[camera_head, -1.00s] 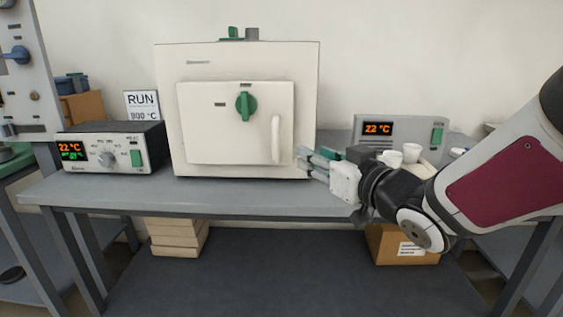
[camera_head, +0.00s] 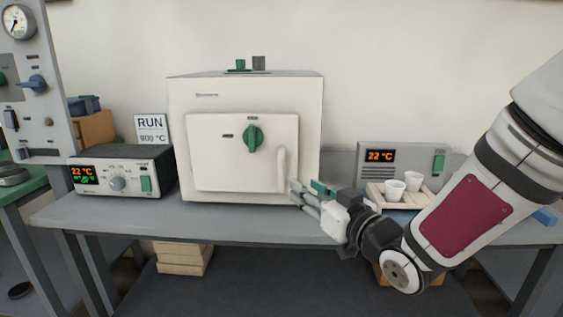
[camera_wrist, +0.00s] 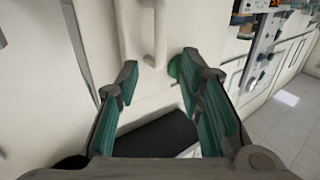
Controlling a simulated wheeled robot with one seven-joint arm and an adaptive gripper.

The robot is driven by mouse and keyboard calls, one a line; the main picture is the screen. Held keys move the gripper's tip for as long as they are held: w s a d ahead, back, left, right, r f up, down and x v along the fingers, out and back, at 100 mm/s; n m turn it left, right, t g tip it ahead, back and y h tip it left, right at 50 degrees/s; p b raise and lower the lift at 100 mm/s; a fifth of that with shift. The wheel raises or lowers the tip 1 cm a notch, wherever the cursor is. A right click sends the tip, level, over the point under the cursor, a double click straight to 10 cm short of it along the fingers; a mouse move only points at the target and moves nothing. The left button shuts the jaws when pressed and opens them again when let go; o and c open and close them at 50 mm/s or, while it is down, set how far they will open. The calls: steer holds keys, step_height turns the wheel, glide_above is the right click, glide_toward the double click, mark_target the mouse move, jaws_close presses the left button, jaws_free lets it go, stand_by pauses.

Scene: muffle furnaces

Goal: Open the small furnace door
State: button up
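The white furnace (camera_head: 182,150) stands on the bench with its front door (camera_head: 215,172) shut. The door has a green knob (camera_head: 252,139) and a vertical white handle (camera_head: 281,170) near its right edge. My gripper (camera_head: 306,190) is just right of and below the handle in the head view. In the wrist view my gripper (camera_wrist: 158,66) has its two green-padded fingers apart with nothing between the pads. The handle (camera_wrist: 158,35) shows beyond the fingertips, near the gap between them. I cannot tell whether anything touches.
A controller (camera_head: 122,171) stands left of the furnace, with a RUN sign (camera_head: 151,129) behind it. On the right are a grey unit (camera_head: 403,158) and a tray (camera_head: 378,196) with white crucibles (camera_head: 395,189), close to my arm. Bare bench (camera_head: 240,222) lies in front of the furnace.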

mark_target(283, 173)
steer(key=shift+w+a+p, duration=0.1)
steer(key=shift+a+p, duration=0.05)
steer(key=shift+p, duration=0.65)
steer(key=b+x, duration=0.1)
steer(key=x, duration=1)
steer(key=shift+w+f+b, duration=0.1)
steer(key=shift+b, duration=0.3)
steer(key=shift+c, duration=0.4)
jaws_close()
